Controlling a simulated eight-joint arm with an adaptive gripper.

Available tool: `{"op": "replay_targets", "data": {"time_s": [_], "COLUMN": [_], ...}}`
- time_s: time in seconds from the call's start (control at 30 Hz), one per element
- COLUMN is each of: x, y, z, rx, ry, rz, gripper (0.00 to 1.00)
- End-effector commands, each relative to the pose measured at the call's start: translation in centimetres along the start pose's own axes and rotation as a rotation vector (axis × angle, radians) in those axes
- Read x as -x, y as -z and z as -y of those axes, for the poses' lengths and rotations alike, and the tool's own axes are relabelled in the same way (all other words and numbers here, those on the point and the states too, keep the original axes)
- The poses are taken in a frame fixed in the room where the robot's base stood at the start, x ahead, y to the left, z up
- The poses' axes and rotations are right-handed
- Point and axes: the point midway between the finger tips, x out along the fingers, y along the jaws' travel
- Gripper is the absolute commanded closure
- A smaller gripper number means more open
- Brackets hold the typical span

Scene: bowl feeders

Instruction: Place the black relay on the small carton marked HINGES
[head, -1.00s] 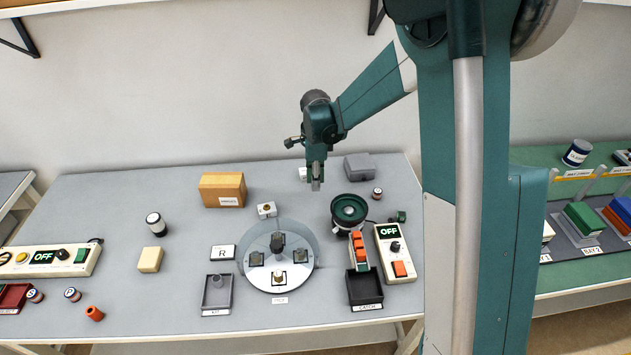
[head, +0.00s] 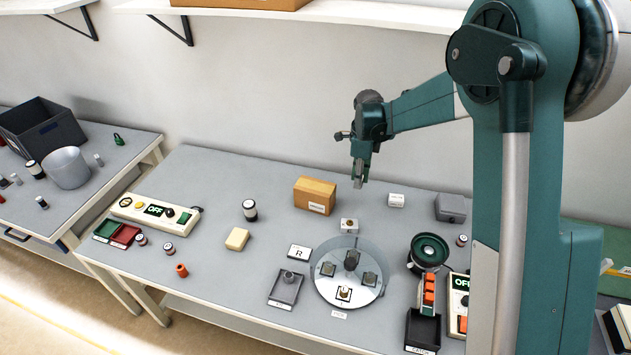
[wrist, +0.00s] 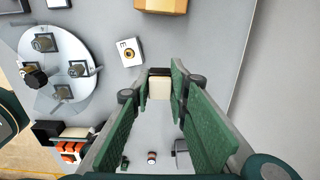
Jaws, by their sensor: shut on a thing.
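My gripper (head: 359,181) is raised above the back of the grey table, to the right of a brown carton (head: 312,192) in the head view. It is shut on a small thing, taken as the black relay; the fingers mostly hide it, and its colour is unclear. In the wrist view my gripper (wrist: 160,82) points down at the table. The brown carton carries a white label, too small to read for certain; its edge shows at the top of the wrist view (wrist: 162,5). A small white labelled box (head: 396,201) stands right of my gripper.
A round dial plate (head: 322,292) with dark nests stands in front of my gripper. A white block (head: 349,226) is behind it. A green bowl feeder (head: 429,250) and a grey case (head: 450,208) are to the right.

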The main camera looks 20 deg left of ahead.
Motion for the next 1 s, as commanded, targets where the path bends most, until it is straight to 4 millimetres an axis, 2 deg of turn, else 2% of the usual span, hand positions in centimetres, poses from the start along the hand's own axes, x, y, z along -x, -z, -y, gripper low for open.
{"op": "replay_targets", "data": {"time_s": [0.03,0.2,0.33,0.5,0.7,1.0], "x": [1.1,2.9,4.0,4.8,5.1,5.1], "y": [-2.1,-8.1,-12.0,-15.2,-16.6,-16.6], "z": [0.2,0.6,0.6,0.4,0.3,0.3], "rx": [0.008,0.014,0.018,0.021,0.021,0.021], "ry": [0.000,0.000,0.000,0.000,0.000,0.000], "rz": [0.000,0.000,0.000,0.000,0.000,0.000], "gripper": [0.94,0.94,0.94,0.94,0.94,0.94]}}
